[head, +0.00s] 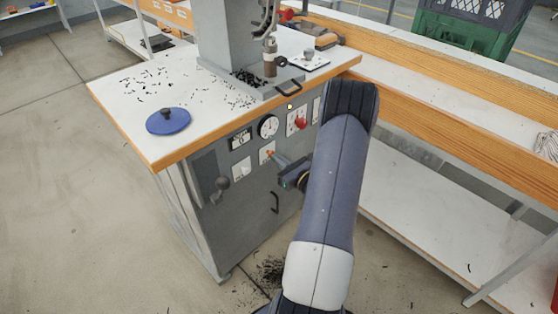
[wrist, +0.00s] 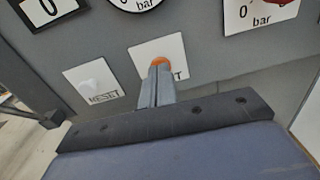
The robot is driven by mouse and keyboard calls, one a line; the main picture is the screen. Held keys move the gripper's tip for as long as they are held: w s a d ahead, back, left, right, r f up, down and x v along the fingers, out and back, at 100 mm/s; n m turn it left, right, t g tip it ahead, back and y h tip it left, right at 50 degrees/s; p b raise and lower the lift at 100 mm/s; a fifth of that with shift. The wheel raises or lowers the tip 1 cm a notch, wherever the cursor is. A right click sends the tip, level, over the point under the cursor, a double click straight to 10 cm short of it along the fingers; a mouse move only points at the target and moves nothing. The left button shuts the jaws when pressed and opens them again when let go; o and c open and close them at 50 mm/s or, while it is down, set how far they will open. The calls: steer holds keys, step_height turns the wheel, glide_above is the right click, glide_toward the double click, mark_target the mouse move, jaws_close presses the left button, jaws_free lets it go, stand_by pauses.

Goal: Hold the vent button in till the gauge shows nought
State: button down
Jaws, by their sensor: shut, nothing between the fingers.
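The orange vent button (wrist: 160,61) sits on a white plate whose lettering is mostly hidden, with only a final T showing. In the head view the button (head: 268,153) is small on the grey press front. My gripper (wrist: 160,76) is shut and empty, its fingertips at the button's lower edge and covering part of it. I cannot tell whether they touch it or how far in it is. The round gauge (head: 268,127) is just above; in the wrist view the gauge (wrist: 137,4) is cut off, and I cannot read its needle.
A white RESET button (wrist: 92,85) is left of the vent button. A second panel with a red knob (head: 300,123) is up and right, a counter (head: 240,140) up and left. A ball-ended lever (head: 221,184) and a door handle (head: 275,202) stick out below.

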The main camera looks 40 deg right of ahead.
mark_target(270, 153)
steer(key=shift+w+r+b, duration=0.2)
steer(key=shift+w+b, duration=0.25)
steer(key=shift+w, duration=0.6)
steer(key=shift+w+r, duration=0.1)
steer(key=shift+w, duration=0.05)
stand_by(1.8)
